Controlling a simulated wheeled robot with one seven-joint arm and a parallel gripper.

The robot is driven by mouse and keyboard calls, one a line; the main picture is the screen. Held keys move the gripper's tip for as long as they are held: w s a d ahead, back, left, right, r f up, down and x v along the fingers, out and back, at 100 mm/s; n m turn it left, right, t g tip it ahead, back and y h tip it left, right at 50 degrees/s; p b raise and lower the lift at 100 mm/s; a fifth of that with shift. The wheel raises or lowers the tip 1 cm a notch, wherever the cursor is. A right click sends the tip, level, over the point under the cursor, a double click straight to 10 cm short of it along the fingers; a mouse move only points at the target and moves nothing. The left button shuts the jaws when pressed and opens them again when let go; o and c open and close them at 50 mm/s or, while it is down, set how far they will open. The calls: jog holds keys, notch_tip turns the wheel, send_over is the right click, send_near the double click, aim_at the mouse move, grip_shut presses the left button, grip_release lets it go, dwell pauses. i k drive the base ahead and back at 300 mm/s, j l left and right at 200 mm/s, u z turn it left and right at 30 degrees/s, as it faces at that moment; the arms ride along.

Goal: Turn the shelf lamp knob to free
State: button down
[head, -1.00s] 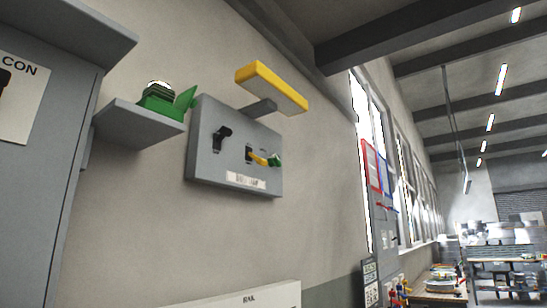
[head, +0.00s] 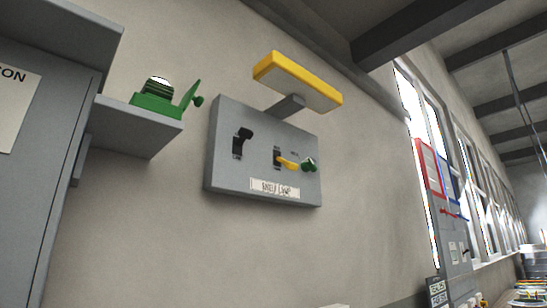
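The shelf lamp is a grey panel (head: 240,177) on the wall with a yellow-edged lamp head (head: 298,83) on a short grey arm above it. A label (head: 275,188) on its lower part seems to read "SHELF LAMP", though it is blurred. The panel carries a black lever-like handle (head: 243,140) at left, a yellow lever (head: 288,163) on a dark slot in the middle, and a green knob (head: 309,165) at right. Which of these is the lamp knob I cannot tell for certain, and position markings are too small to read. My gripper is not in view.
A grey wall shelf (head: 134,132) left of the panel holds a green device (head: 160,103). A grey cabinet (head: 45,150) with a sign fills the left edge. Windows and a red and blue framed board (head: 430,167) lie to the right. The wall below the panel is bare.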

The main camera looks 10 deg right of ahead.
aim_at(308, 165)
jog(key=i+l, duration=0.2)
jog(key=l, duration=0.15)
jog(key=i+l+u, duration=0.1)
jog(key=l, duration=0.25)
jog(key=i+l, duration=0.25)
jog(key=l+u, duration=0.05)
jog(key=l, duration=0.05)
